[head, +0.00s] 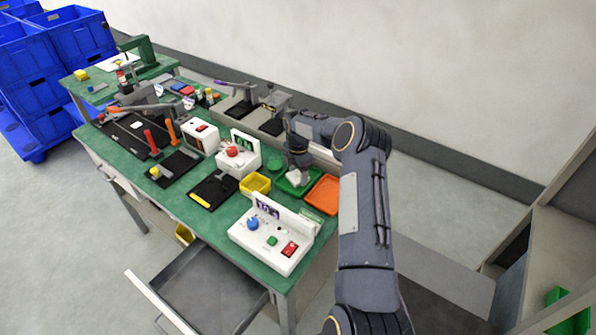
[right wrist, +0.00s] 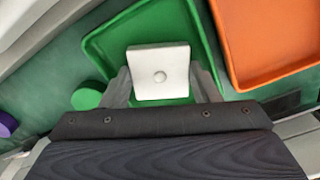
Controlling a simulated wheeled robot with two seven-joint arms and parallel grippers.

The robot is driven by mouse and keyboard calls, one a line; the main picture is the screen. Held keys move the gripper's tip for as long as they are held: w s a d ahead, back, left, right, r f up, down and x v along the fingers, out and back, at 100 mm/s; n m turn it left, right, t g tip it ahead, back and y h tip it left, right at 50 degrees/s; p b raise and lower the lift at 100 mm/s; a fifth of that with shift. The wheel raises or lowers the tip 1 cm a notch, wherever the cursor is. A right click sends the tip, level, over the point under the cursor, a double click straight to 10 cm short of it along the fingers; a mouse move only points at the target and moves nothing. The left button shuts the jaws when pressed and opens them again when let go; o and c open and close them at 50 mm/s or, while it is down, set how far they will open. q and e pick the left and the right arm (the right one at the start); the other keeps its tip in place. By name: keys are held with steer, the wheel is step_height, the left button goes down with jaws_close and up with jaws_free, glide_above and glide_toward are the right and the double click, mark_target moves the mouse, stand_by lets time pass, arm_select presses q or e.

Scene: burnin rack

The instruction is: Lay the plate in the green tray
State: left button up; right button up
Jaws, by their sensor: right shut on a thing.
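The plate (right wrist: 159,70) is a white square with a small round knob in its middle. My right gripper (right wrist: 165,88) is shut on it, a finger on each side. The plate is over the green tray (right wrist: 110,45), inside its outline in the right wrist view; I cannot tell whether it touches the tray floor. In the head view the plate (head: 296,177) shows small below my right gripper (head: 298,168), over the green tray (head: 287,188). My left gripper is not clearly in view.
An orange tray (head: 322,194) stands right of the green tray. A yellow bin (head: 255,185), a green round thing (head: 274,165) and a white control box (head: 272,240) are close by on the green bench. A drawer (head: 210,290) stands open in front.

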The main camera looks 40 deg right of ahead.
steer(key=shift+f+b, duration=0.2)
steer(key=shift+b, duration=0.1)
steer(key=o, duration=0.8)
steer(key=shift+r, duration=0.1)
